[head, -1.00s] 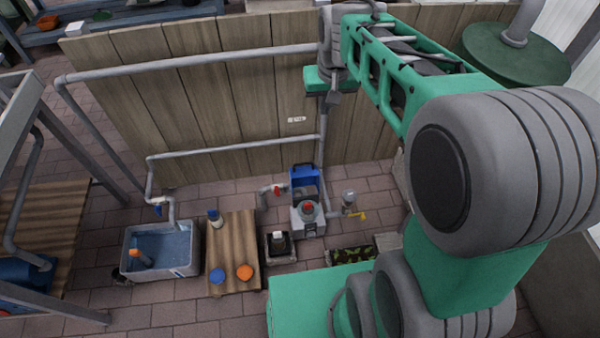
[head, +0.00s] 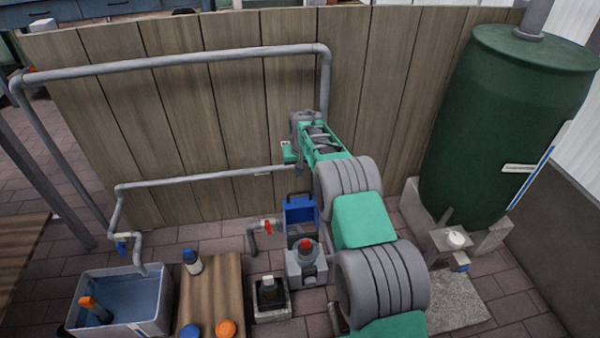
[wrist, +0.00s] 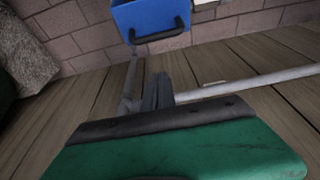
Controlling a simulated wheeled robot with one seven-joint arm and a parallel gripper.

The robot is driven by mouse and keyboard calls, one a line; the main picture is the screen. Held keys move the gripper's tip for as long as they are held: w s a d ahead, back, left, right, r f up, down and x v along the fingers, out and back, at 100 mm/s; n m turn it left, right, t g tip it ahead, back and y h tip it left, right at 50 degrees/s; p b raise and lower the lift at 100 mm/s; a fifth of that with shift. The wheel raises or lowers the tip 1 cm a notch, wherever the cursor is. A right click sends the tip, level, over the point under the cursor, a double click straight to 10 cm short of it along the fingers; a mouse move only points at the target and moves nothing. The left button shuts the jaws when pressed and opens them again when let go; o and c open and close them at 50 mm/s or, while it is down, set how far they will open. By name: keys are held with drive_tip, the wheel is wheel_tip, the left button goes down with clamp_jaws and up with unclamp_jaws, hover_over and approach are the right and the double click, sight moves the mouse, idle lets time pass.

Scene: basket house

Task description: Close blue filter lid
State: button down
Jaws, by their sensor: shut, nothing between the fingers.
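The blue filter lid (head: 300,211) stands raised, open, at the back of the grey filter housing (head: 306,262), which has a red-topped pump part in front. In the wrist view the lid (wrist: 150,17) shows at the top, with a dark curved handle along its edge. My gripper (head: 301,182) is just above and behind the lid, near the fence. In the wrist view my gripper (wrist: 158,85) has its grey fingers together and empty, a little apart from the handle. Whether the fingers are in front of or behind the lid is hard to tell.
A grey horizontal pipe (head: 200,177) runs along the wooden fence (head: 180,100) beside my gripper. A red-handled valve (head: 267,227) is left of the filter. A water tub (head: 120,300) and a wooden board (head: 210,290) stand at left, a green tank (head: 510,130) at right.

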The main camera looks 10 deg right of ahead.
sight(301, 197)
drive_tip(key=shift+s+f+b, duration=0.45)
drive_tip(key=shift+f+b, duration=0.15)
drive_tip(key=shift+f, duration=0.15)
drive_tip(key=shift+s+f+b, duration=0.45)
drive_tip(key=shift+f+b, duration=0.1)
drive_tip(key=shift+f, duration=0.15)
drive_tip(key=shift+s+f+b, duration=0.45)
drive_tip(key=shift+f+b, duration=0.15)
drive_tip(key=shift+f, duration=0.15)
drive_tip(key=shift+s+r, duration=0.1)
drive_tip(key=shift+r, duration=0.05)
